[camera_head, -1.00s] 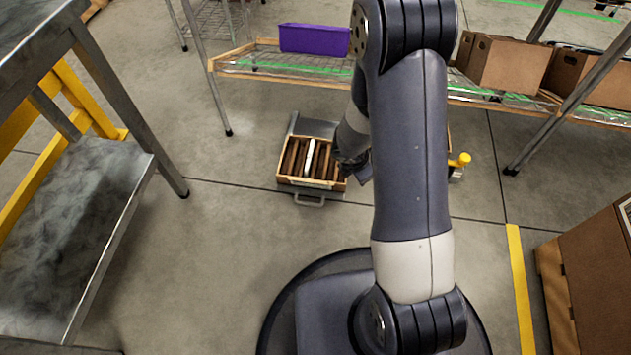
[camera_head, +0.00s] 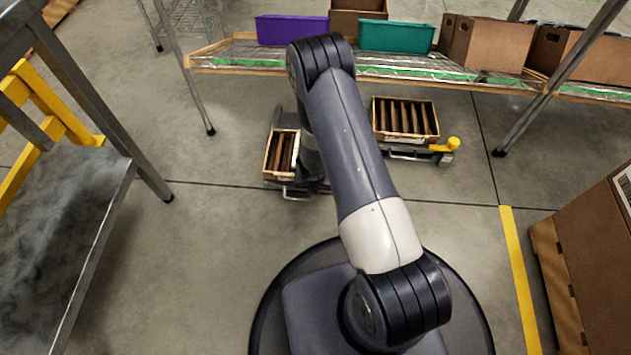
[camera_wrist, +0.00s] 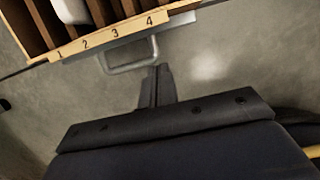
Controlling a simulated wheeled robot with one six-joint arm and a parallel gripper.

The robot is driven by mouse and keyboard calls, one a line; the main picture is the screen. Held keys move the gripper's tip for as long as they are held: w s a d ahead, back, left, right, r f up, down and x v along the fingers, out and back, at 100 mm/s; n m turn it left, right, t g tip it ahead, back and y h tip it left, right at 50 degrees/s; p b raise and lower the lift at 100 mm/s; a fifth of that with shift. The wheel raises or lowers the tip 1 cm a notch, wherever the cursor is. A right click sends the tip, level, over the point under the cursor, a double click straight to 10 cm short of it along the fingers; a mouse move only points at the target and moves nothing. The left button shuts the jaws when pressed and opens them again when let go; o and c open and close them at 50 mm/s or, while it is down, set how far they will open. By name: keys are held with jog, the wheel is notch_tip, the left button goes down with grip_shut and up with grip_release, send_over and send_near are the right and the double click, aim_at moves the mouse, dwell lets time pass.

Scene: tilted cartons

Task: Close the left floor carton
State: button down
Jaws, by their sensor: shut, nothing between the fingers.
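The left floor carton (camera_head: 268,164) is open, with brown upright dividers showing inside. It sits on a low grey stand with a metal handle, and my arm hides its right part. In the wrist view, a carton's wooden front edge (camera_wrist: 116,34), numbered 1 to 4, shows at the top left, with a white item (camera_wrist: 70,10) in one slot. A metal handle (camera_wrist: 131,67) sticks out below that edge. My gripper (camera_wrist: 157,85) is shut and empty, with its tips just below the handle; I cannot tell whether they touch. The head view hides its fingers behind my arm.
A second open carton (camera_head: 436,120) stands on the floor to the right, with a yellow knob (camera_head: 453,143) beside it. A wire shelf behind holds a purple bin (camera_head: 291,30), a teal bin (camera_head: 396,36) and brown boxes. A metal table (camera_head: 85,200) stands left. The floor between is clear.

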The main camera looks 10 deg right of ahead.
jog(key=shift+w+d+f+p, duration=0.25)
jog(key=shift+w+p, duration=0.45)
jog(key=shift+p, duration=0.95)
jog(key=shift+w+d+f+p, duration=0.25)
jog(key=shift+w+p, duration=0.45)
jog(key=shift+p, duration=0.95)
jog(key=shift+w+d+f+p, duration=0.15)
jog(key=shift+w+f+p, duration=0.4)
jog(key=shift+p, duration=1.1)
jog(key=shift+w+r, duration=0.1)
jog(key=shift+w, duration=0.1)
jog(key=shift+w, duration=0.1)
